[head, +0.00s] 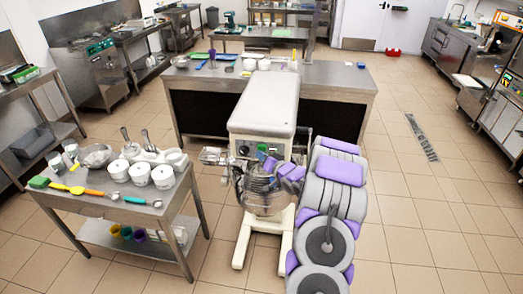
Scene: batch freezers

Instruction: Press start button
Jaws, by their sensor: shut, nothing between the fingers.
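A cream floor-standing mixer (264,105) stands in front of me, with a wire-guarded bowl (265,196) below its head. Its front control panel (243,149) has a dark knob and small controls. Which of these is the start button is too small to tell. My grey and purple arm reaches up from the lower right. My gripper (268,162) is at the panel's right side, just above the bowl guard. It is shut and empty. It hides part of the panel, and I cannot tell whether it touches a button.
A steel table (110,209) with white tubs, spatulas and scoops stands at the left. A steel counter (345,84) stands behind the mixer. Machines line the left wall (95,70) and right edge (503,85).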

